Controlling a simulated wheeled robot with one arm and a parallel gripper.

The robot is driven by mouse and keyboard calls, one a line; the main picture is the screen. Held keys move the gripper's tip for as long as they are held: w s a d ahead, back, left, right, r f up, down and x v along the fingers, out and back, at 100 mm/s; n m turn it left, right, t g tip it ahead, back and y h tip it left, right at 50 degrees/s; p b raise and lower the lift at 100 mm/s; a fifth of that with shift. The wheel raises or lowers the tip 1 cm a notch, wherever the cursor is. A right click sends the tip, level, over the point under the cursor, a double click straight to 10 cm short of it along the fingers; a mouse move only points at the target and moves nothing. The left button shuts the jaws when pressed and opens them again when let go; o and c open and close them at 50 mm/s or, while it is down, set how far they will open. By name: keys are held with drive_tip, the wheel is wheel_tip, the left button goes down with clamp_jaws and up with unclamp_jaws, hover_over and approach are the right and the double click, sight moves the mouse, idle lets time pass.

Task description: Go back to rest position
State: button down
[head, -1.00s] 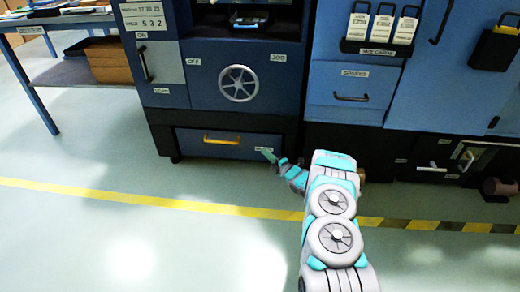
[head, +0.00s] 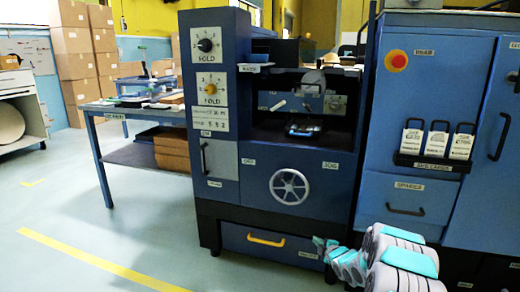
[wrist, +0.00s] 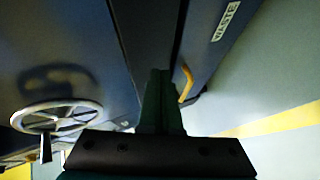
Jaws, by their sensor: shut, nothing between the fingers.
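My gripper (head: 319,243) shows at the lower right of the head view, in front of the right end of the low drawer (head: 262,256) of the blue machine. Its teal fingers are together and empty in the wrist view (wrist: 160,95). My grey and teal arm runs from it to the bottom right corner. The drawer looks closed, with a yellow handle (head: 266,240) left of my gripper; the handle also shows in the wrist view (wrist: 187,84). Whether my fingers touch the machine cannot be told.
The machine's handwheel (head: 289,186) is above the drawer and appears at left in the wrist view (wrist: 55,118). A blue cabinet (head: 408,190) with a card rack (head: 435,163) stands right. A table (head: 140,156) stands left. Floor with a yellow line (head: 95,258) is clear at left.

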drive_tip(key=s+a+r+m+g+h, duration=0.1)
drive_tip(key=s+r+m+g+h, duration=0.15)
drive_tip(key=s+r+m, duration=0.55)
drive_tip(key=s+r+m+g+h, duration=0.15)
drive_tip(key=s+r+g, duration=0.25)
drive_tip(key=s+r, duration=0.55)
drive_tip(key=s+a+r+m+g, duration=0.1)
drive_tip(key=s+a+m+g, duration=0.1)
drive_tip(key=s, duration=1.3)
drive_tip(key=s+a+r+m+g+p, duration=0.1)
drive_tip(key=s+a+m+g, duration=0.1)
drive_tip(key=s, duration=1.4)
drive_tip(key=s+a+r+m+g, duration=0.2)
drive_tip(key=s+a+m+g, duration=0.1)
drive_tip(key=s, duration=1.3)
drive_tip(key=shift+s+m+g, duration=0.2)
drive_tip(key=shift+m+g, duration=0.55)
drive_tip(key=shift+g, duration=0.3)
